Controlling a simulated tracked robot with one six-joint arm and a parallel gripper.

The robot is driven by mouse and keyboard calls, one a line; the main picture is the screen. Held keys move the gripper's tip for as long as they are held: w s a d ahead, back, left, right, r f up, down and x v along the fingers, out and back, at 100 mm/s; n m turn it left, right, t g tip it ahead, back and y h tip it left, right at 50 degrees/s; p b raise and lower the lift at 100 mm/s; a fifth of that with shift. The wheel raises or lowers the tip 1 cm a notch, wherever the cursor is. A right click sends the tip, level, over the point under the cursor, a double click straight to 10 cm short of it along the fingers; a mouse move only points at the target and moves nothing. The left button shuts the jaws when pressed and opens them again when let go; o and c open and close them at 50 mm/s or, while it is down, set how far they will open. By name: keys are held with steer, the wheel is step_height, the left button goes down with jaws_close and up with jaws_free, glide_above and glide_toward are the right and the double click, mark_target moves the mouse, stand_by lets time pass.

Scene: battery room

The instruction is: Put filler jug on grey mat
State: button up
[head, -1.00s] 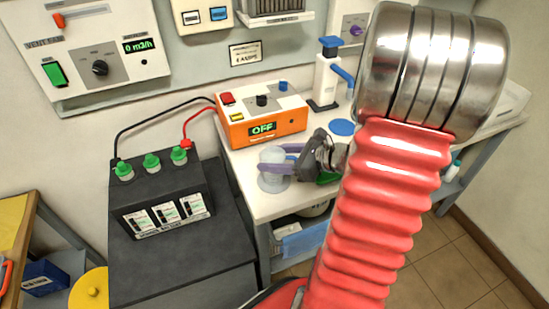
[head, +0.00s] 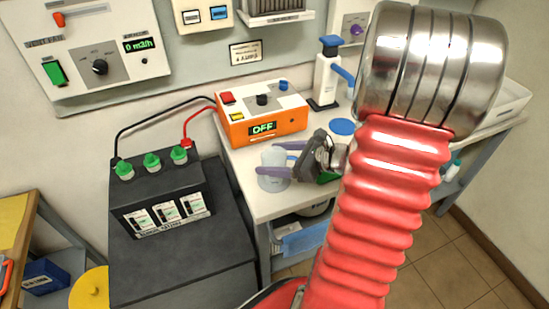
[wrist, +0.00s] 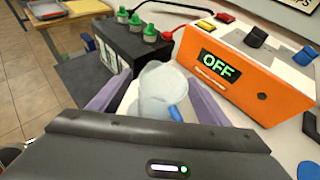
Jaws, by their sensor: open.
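The filler jug (head: 274,160) is a pale, translucent vessel near the front left corner of the white bench. It stands upright, and the grey mat (head: 275,187), a round disc, shows just below it. It looks seated on the mat, though a finger partly hides its base. In the wrist view the jug (wrist: 163,88) shows a blue part on its near side. My gripper (head: 280,159) is open around it, with one purple finger on each side. In the wrist view the fingers (wrist: 160,95) appear spread, with gaps beside the jug.
An orange charger (head: 262,120) reading OFF stands just behind the jug. A dark battery (head: 160,190) with green caps is to the left, with black and red cables to the charger. A blue disc (head: 341,127) and a blue-topped white dispenser (head: 328,75) are farther right.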

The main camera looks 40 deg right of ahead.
steer(key=shift+r, duration=0.15)
steer(key=v, duration=1.2)
stand_by(0.6)
